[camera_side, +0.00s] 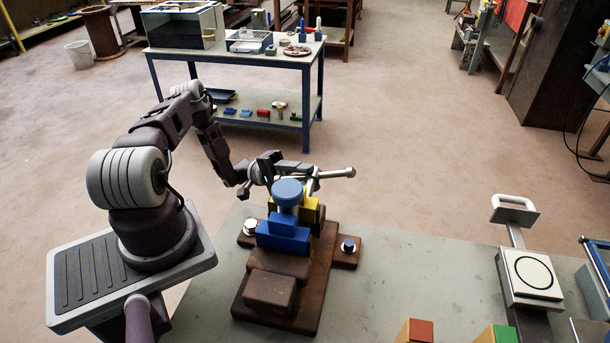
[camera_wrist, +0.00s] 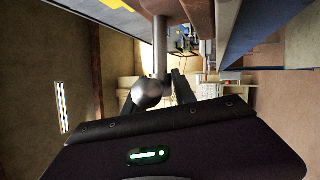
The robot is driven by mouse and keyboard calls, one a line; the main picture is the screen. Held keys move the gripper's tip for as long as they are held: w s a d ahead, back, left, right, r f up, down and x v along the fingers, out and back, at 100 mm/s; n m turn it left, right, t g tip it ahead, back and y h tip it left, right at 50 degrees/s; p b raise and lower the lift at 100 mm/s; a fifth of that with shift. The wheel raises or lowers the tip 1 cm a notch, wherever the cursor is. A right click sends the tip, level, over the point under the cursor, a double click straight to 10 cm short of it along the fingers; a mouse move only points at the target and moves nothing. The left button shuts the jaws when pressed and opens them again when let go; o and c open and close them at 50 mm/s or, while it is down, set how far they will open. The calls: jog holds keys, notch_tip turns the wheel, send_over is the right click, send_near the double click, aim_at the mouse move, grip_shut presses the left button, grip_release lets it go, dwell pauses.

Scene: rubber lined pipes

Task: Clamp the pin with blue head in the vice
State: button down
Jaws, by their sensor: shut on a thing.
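The pin with the blue head (camera_side: 288,188) stands upright at the vice, head up. Its lower part goes down between the blue jaw (camera_side: 283,236) and the yellow jaw (camera_side: 308,204); whether both jaws touch it is hidden. The brown vice (camera_side: 270,290) stands on the grey table. Its metal handle (camera_side: 335,174) sticks out to the right behind the jaws. My gripper (camera_side: 298,169) is behind the pin and shut on the handle. In the wrist view, the handle's ball end (camera_wrist: 148,92) lies between my fingers, with its rod running upward.
Bolts hold the vice base at the left (camera_side: 250,226) and right (camera_side: 348,246). A device with a white handle (camera_side: 514,210) stands to the right on the table. Red-topped (camera_side: 415,331) and green-topped (camera_side: 497,334) blocks are at the front edge. Table between is clear.

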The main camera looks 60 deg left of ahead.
jog(key=shift+m+h, duration=0.4)
jog(key=shift+h, duration=0.4)
jog(key=shift+w+m, duration=0.1)
jog(key=shift+m, duration=0.2)
jog(key=c, duration=1.1)
grip_release()
jog(key=shift+d, duration=0.1)
jog(key=shift+o, duration=0.2)
jog(key=shift+f, duration=0.1)
jog(key=v, duration=0.7)
jog(key=shift+f, duration=0.1)
